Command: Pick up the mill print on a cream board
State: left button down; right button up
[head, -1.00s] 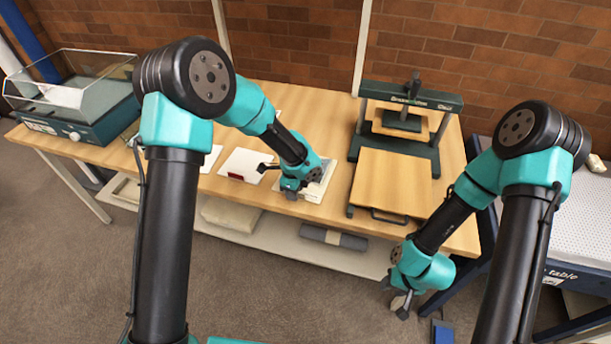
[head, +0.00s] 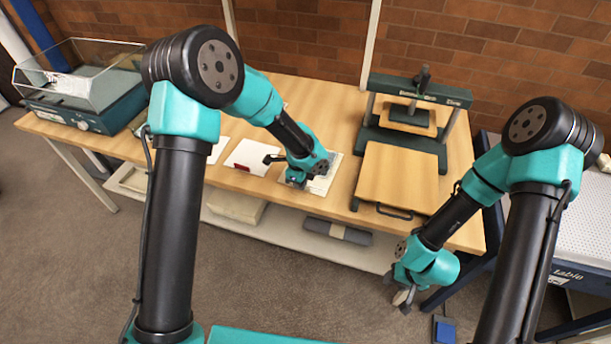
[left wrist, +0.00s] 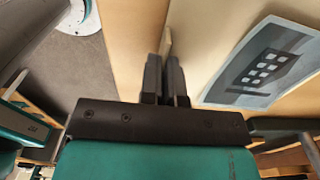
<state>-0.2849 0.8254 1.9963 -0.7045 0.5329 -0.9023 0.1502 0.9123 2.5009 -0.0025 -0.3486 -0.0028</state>
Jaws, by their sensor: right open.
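The mill print on a cream board (head: 326,184) lies at the front middle of the wooden table, partly hidden by my left gripper. In the left wrist view its grey-blue picture of a building with pale windows (left wrist: 268,66) shows at the right. My left gripper (head: 297,182) is at the board's left side. In the left wrist view its fingers (left wrist: 165,72) are close together with a thin cream edge between them. I cannot tell whether the board is lifted. My right gripper (head: 403,298) hangs open and empty in front of the table, away from the print.
A white sheet with a red label (head: 247,157) lies left of the print. A green press (head: 415,105) with a wooden board (head: 397,175) stands to the right. A glass-lidded case (head: 80,100) is at far left. A shelf (head: 280,232) runs below.

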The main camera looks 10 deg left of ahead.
pick_arm(q)
jog(key=shift+r, duration=0.45)
notch_tip(320, 180, up, 3)
jog(key=shift+f, duration=0.2)
jog(key=s+d+r, duration=0.1)
jog(key=s+d, duration=0.1)
jog(key=s, duration=1.3)
jog(key=shift+s+d+r, duration=0.25)
jog(key=shift+s+d, duration=0.05)
jog(key=shift+s, duration=0.1)
